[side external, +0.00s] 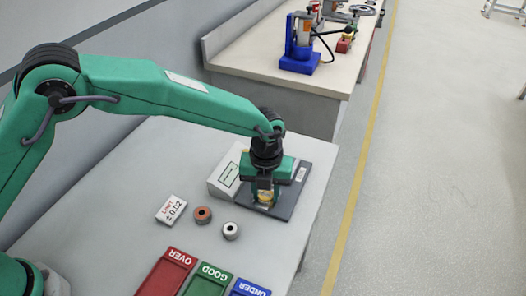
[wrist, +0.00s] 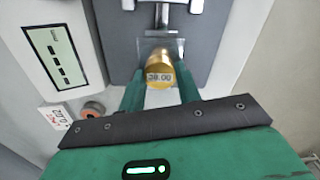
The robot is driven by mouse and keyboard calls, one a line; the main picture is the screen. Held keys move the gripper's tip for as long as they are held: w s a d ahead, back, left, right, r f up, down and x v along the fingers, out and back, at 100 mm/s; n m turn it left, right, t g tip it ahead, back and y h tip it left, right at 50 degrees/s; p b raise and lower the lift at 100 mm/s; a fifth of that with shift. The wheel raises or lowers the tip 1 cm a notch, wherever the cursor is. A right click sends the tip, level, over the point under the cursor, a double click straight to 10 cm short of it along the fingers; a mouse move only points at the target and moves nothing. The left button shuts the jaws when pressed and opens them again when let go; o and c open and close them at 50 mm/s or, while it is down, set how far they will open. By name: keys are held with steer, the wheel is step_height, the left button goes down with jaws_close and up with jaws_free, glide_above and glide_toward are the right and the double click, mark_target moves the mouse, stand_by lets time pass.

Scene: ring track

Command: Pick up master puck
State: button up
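The master puck appears to be the gold cylinder (wrist: 160,62) marked 39.00 in the wrist view, on the dark gauge base (wrist: 208,60) in front of a metal stem. My gripper (wrist: 161,84) reaches down at it, with one green finger on each side. The fingertips are at the puck's sides, touching or very close; a firm hold cannot be made out. In the side external view a bit of gold (side external: 265,197) shows under my gripper (side external: 266,191), at the gauge. The gripper hides most of the puck there.
A gauge readout box (side external: 226,174) stands left of the base. A tolerance card (side external: 171,209), an orange-brown ring (side external: 203,214) and a grey ring (side external: 230,231) lie nearby. Red OVER (side external: 166,273), green GOOD (side external: 207,282) and blue UNDER (side external: 250,289) trays are at the front.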

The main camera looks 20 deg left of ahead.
mark_target(266, 194)
steer(key=shift+c, duration=1.2)
steer(key=shift+r, duration=0.1)
steer(key=shift+r, duration=0.7)
step_height(266, 194, up, 2)
steer(key=shift+r, duration=0.2)
steer(key=s+d+r, duration=0.4)
steer(key=s+r, duration=0.3)
steer(key=s, duration=0.3)
steer(key=shift+s+d, duration=0.25)
steer(key=shift+s, duration=0.1)
